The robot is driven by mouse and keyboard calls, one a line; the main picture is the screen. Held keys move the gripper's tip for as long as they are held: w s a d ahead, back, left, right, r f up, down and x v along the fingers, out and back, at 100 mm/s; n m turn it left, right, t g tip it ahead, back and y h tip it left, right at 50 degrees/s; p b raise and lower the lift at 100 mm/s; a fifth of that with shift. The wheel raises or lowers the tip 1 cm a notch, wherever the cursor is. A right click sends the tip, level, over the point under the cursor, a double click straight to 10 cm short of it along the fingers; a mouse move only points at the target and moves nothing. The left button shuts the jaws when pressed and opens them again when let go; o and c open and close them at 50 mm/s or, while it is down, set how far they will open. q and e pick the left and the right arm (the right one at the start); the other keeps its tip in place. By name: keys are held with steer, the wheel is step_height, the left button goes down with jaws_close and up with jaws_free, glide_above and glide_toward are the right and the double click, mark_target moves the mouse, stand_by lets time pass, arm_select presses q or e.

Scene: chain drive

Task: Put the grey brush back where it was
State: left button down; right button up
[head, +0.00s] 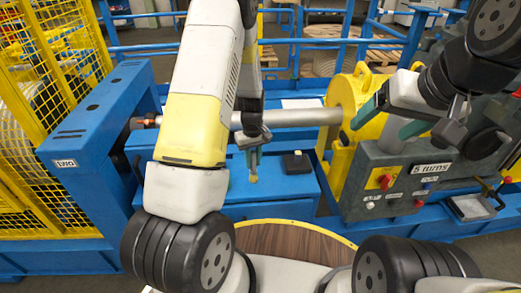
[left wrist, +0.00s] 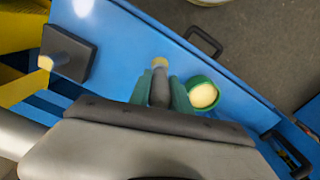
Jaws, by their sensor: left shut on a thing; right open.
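I cannot tell whether the tip touches the blue surface. My right gripper (head: 390,116) is open and empty, near the yellow housing at the right.
A green round pot (left wrist: 203,94) with cream contents stands close beside the fingers. A black square block with a pale knob (head: 296,163) sits on the blue bench (head: 275,190). The grey shaft (head: 300,118) runs to the yellow housing (head: 345,95). A grey control box (head: 400,190) stands right.

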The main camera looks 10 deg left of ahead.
mark_target(253, 166)
arm_select(q)
steer(key=shift+w+a, duration=0.2)
steer(key=shift+w, duration=0.45)
steer(key=shift+s+f, duration=0.1)
steer(key=shift+f, duration=1.7)
steer(key=shift+f, duration=0.15)
steer(key=c, duration=1.2)
jaws_free()
